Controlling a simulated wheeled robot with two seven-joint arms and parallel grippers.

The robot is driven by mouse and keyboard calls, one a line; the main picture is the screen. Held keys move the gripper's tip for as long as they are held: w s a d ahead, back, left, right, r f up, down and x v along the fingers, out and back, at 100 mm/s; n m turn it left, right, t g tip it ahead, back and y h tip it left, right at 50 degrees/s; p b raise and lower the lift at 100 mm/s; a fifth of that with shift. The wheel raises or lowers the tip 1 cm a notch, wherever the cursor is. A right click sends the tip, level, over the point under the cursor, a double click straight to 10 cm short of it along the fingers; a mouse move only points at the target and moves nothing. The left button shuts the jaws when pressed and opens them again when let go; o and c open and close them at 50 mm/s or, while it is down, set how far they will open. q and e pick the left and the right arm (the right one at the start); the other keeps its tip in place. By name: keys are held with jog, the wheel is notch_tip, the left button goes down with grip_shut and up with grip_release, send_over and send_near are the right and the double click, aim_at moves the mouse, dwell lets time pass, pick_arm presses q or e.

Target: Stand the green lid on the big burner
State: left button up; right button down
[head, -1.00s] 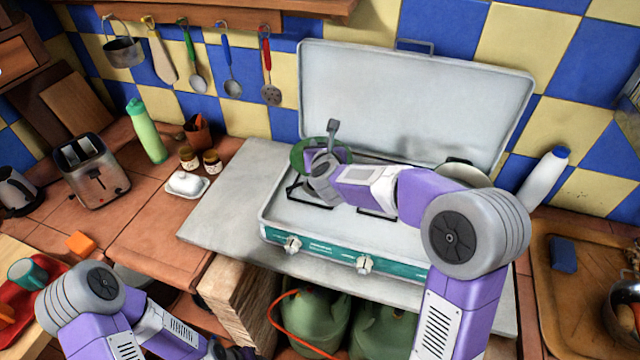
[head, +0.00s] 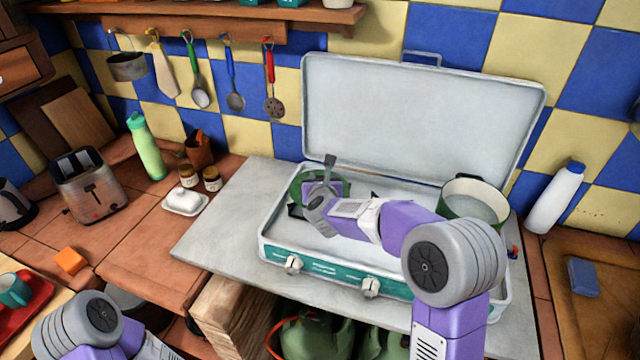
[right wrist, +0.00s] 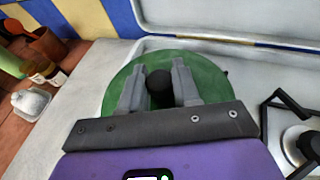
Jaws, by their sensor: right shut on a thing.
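The green lid (head: 300,181) is over the left part of the open camping stove (head: 330,268), mostly covered by my right gripper (head: 322,190) in the head view. In the right wrist view the lid (right wrist: 208,72) looks roughly flat. My right gripper (right wrist: 160,88) is shut on its black knob (right wrist: 160,95). A burner (right wrist: 298,145) with a black grate shows bare to the right of the lid. What lies under the lid is hidden, and I cannot tell whether the lid touches the stove. My left gripper is out of view.
A green pot (head: 474,208) stands at the stove's right side. The raised stove cover (head: 420,110) stands behind. A butter dish (head: 184,202) and small jars (head: 212,179) are on the counter to the left. A white bottle (head: 556,198) stands on the right.

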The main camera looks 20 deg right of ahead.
jog(key=shift+r, duration=0.1)
jog(key=shift+f+b, duration=0.4)
jog(key=shift+b, duration=0.1)
jog(key=c, duration=0.8)
grip_release()
jog(key=shift+o, duration=0.2)
jog(key=shift+r+p, duration=0.45)
jog(key=shift+p, duration=0.2)
jog(key=v, duration=1.2)
jog(key=shift+a+p, duration=0.1)
jog(key=shift+p, duration=0.2)
